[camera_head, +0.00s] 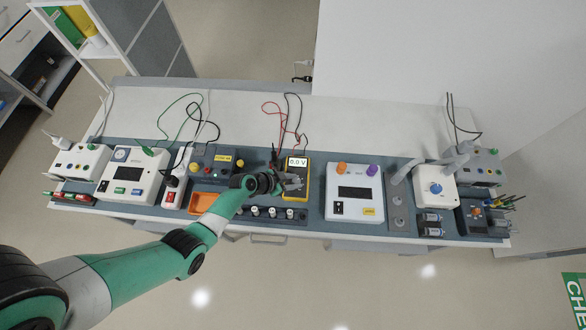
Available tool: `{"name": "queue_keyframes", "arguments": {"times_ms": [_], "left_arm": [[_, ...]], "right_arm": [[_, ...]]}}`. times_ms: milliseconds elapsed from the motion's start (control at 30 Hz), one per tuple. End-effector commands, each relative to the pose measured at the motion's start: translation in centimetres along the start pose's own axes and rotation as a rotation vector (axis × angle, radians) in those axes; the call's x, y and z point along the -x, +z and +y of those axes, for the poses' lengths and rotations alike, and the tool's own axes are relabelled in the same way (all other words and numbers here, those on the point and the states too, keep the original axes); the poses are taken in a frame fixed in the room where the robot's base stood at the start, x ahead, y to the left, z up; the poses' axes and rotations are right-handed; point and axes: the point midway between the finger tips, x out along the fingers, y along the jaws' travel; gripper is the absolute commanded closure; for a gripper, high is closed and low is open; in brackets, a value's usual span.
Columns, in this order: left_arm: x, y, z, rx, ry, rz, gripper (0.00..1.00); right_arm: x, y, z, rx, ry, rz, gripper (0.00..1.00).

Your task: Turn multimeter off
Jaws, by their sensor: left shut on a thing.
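The multimeter (298,164) is yellow with a dark face and lies on the bench a little right of the middle. Its display shows 0.0 V. Red and black leads run from its far end. My left gripper (296,182) is over the multimeter's face and is shut on its dial, which the fingers largely hide. The dial's setting cannot be seen. My right gripper is not in view.
A white device with orange and purple knobs (354,192) stands close to the right. A grey box with a yellow button (213,165) and an orange tray (204,202) are on the left. Several small white-topped pieces (271,212) line the front. The white bench back (240,110) is mostly clear.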

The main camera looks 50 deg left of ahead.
Motion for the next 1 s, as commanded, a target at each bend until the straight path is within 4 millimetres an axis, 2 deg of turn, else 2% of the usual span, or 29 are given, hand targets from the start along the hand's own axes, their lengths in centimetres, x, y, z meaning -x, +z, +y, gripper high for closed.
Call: {"name": "queue_keyframes", "arguments": {"times_ms": [500,1000], "left_arm": [[-0.1,-0.2,0.7,0.236,-0.246,-0.013,1.0],[-0.7,-0.1,1.0,0.512,-0.516,-0.028,1.0]], "right_arm": [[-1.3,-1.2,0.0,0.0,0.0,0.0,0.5],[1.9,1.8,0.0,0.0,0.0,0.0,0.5]]}}
